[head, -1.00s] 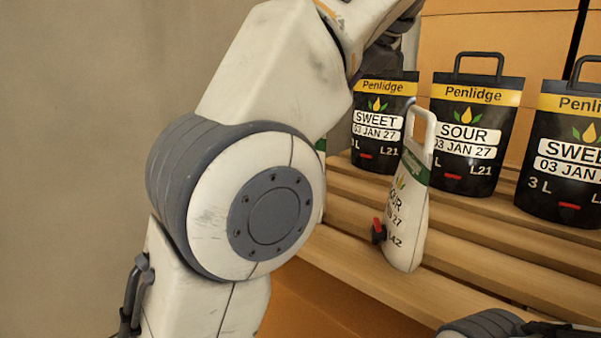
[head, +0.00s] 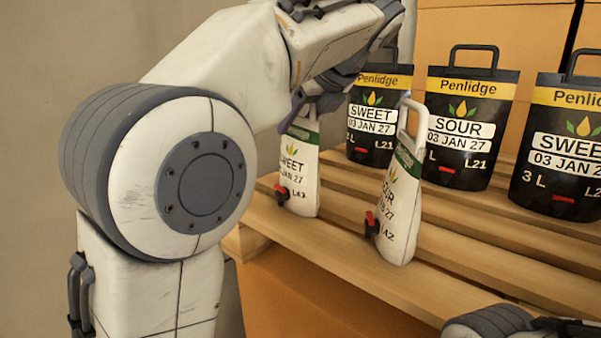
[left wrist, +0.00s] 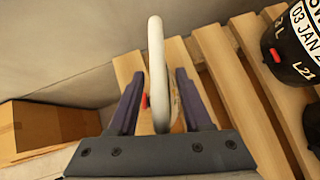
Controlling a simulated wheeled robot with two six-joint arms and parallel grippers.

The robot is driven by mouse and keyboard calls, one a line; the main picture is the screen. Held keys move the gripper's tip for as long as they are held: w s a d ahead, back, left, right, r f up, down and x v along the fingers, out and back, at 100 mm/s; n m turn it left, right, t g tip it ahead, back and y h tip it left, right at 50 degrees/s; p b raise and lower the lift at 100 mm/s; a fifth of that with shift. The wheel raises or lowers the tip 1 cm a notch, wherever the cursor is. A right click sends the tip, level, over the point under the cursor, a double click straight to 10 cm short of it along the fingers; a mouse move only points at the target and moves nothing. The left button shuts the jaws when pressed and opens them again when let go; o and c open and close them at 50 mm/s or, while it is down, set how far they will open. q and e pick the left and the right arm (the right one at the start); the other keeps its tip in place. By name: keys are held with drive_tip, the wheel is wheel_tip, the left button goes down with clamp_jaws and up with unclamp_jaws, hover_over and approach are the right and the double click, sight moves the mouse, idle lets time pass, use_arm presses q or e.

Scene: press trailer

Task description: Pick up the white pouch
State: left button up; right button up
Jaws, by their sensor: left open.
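A white pouch marked SWEET (head: 299,180) stands upright on the wooden slats, with a red and black tap low on its left side. My left gripper (head: 297,112) is over its top and covers its handle in the head view. In the left wrist view, the white handle (left wrist: 156,65) stands between the two open purple fingers (left wrist: 158,78), apart from both. A second white pouch marked SOUR (head: 402,195) stands to the right, with its handle up and clear. My right gripper is not in view.
Black Penlidge pouches, SWEET (head: 377,115), SOUR (head: 466,128) and another SWEET (head: 567,150), stand behind and to the right on the slats. Orange boxes rise behind them. A cardboard box (left wrist: 60,125) lies at lower left in the left wrist view.

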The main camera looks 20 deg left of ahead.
use_arm(q)
clamp_jaws()
idle(1.4)
drive_tip(key=shift+r, duration=0.1)
